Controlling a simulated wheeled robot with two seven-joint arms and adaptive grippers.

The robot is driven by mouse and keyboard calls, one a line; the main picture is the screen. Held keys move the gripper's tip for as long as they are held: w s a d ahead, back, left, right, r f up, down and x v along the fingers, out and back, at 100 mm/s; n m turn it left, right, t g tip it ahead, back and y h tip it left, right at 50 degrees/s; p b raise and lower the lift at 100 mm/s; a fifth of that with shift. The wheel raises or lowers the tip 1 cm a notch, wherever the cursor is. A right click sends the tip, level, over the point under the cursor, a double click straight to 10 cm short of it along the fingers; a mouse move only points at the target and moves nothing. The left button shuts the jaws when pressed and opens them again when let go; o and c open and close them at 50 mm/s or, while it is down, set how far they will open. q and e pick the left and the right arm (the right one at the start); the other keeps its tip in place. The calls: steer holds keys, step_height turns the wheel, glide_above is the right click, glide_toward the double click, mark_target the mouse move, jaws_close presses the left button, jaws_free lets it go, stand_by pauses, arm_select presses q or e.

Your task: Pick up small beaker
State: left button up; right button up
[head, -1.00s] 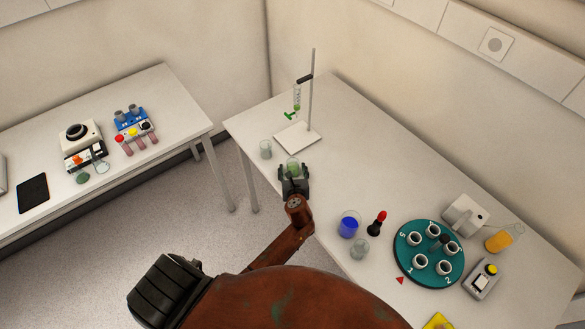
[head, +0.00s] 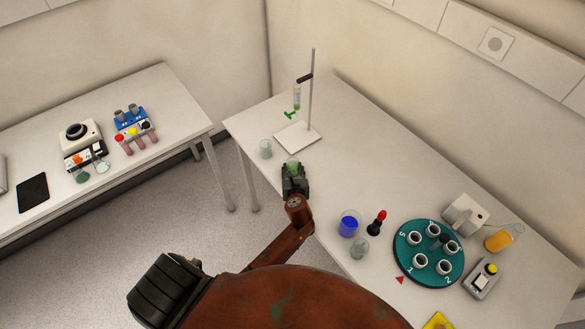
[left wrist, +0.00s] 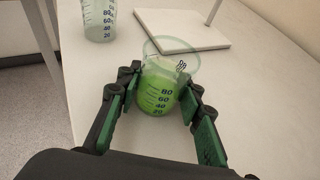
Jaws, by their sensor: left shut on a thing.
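A small clear beaker (left wrist: 160,88) with green liquid and dark volume marks stands upright in the left wrist view. It also shows in the head view (head: 292,165), mostly hidden by my gripper. My left gripper (left wrist: 160,100) has its green-padded fingers on either side of the beaker and is shut on it. In the head view the left gripper (head: 293,175) is over the near left edge of the right-hand table. Whether the beaker's base touches the table cannot be told. My right gripper is not in view.
An empty beaker (head: 265,149) stands to the left, near a white stand base (head: 298,136) with a rod and burette. A blue-liquid beaker (head: 348,224), another clear beaker (head: 359,248) and a teal round rack (head: 415,269) stand to the right. The table's middle is clear.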

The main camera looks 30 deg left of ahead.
mark_target(293, 167)
arm_select(q)
steer(key=shift+r, duration=0.55)
step_height(293, 167, up, 3)
steer(key=shift+s+d+f+p, duration=0.1)
steer(key=shift+f+p, duration=0.05)
steer(key=shift+p, duration=0.2)
steer(key=s+d+r+p, duration=0.3)
steer(key=s+r+p, duration=0.1)
steer(key=s+r, duration=0.2)
steer(key=s+d+r+p, duration=0.4)
steer(key=s+r, duration=0.1)
steer(key=r, duration=0.3)
steer(key=shift+s, duration=0.4)
steer(key=shift+r, duration=0.1)
